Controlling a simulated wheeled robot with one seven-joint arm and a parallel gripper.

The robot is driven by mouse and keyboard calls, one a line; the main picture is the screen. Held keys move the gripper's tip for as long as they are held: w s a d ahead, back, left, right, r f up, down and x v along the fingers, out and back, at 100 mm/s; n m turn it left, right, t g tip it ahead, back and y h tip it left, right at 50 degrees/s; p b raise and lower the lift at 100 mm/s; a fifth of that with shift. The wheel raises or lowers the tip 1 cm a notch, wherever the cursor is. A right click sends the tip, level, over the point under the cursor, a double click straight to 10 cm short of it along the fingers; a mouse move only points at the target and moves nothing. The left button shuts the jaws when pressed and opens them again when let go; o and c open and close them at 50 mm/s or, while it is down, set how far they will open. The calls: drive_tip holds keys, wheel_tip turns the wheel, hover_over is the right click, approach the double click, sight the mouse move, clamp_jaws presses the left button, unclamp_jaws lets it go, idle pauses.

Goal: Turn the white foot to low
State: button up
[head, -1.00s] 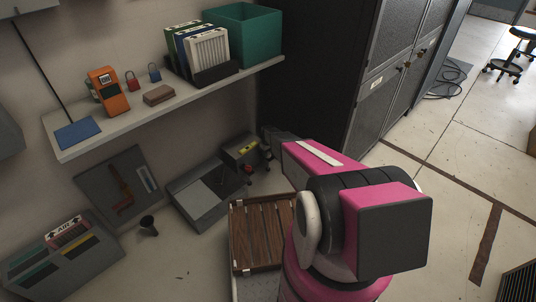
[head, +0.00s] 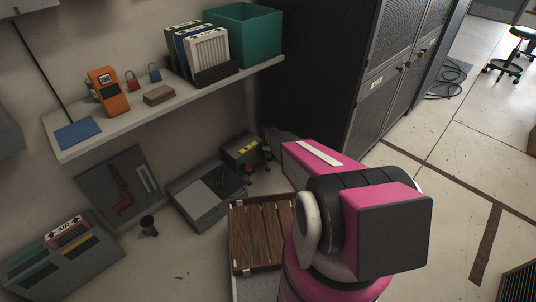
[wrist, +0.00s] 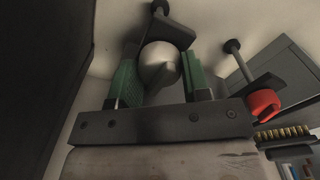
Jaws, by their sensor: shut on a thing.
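The white foot (wrist: 158,66) is a pale, rounded piece in the wrist view, at the end of a dark post and bracket. My gripper (wrist: 160,76) has its two green fingers on either side of it and is shut on it. A red foot (wrist: 263,103) on a similar dark post is to the right, apart from my fingers. In the head view the red foot (head: 247,170) shows small by the grey equipment; the white foot cannot be made out there. No low marking is readable in either view.
A grey box with a yellow label (head: 242,149) and a flat grey unit (head: 200,192) are close by. A slatted wooden crate (head: 262,235) stands in front. A shelf (head: 200,85) runs above, and a dark cabinet (head: 315,75) stands at right. A brush (wrist: 285,134) is beside my gripper.

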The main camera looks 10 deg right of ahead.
drive_tip(key=shift+n, duration=0.4)
drive_tip(key=o, duration=0.9)
wheel_tip(320, 180, up, 11)
drive_tip(key=shift+f, duration=0.1)
idle(0.4)
